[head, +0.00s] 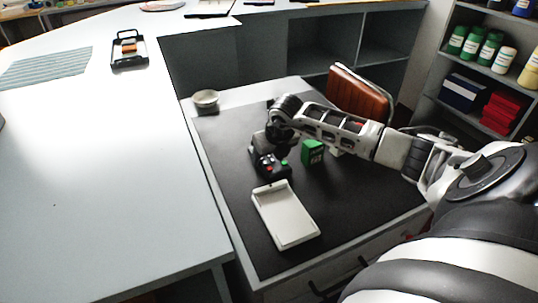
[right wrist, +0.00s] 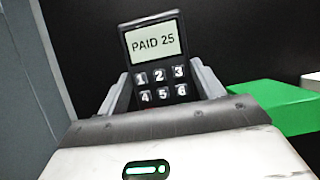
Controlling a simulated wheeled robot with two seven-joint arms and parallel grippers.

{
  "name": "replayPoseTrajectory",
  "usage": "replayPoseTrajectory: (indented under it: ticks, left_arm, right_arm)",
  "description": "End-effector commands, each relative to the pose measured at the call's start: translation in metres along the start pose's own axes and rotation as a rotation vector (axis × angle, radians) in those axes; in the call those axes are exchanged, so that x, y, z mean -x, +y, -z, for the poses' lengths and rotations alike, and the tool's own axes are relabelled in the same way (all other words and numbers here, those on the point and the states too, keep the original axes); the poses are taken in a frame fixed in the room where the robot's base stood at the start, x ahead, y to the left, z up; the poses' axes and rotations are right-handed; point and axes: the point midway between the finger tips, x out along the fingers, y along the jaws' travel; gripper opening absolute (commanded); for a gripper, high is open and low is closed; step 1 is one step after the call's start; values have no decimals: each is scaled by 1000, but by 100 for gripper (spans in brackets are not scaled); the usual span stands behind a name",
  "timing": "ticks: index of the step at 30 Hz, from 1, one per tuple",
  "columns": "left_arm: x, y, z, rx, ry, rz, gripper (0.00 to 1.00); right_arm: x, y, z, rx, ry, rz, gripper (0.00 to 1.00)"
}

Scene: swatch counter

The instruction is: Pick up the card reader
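The card reader (right wrist: 158,60) is a black device with a pale screen reading "PAID 25" and number keys. In the right wrist view it lies between the two fingers of my right gripper (right wrist: 160,88), which bear on its two sides with no clear gap. My palm hides its lower part. In the head view the reader (head: 269,168) shows red and green keys at its near end, and my right gripper (head: 264,150) covers its far end. It is at or close to the black mat; I cannot tell if it touches. My left gripper is out of view.
A white tray (head: 286,216) lies just in front of the reader on the black mat (head: 350,195). A green box (head: 313,152) stands close to its right.

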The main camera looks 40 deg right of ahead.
Motion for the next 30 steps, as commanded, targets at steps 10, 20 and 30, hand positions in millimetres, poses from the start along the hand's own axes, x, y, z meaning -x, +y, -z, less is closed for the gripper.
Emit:
replayPoseTrajectory:
  ticks: [10,20,30]
  left_arm:
    - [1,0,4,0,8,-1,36]
    - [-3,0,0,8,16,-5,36]
    - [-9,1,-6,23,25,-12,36]
  right_arm:
    - [2,0,-2,0,-3,0,35]
    - [31,0,-15,1,-8,0,35]
    - [125,4,37,10,-1,11,35]
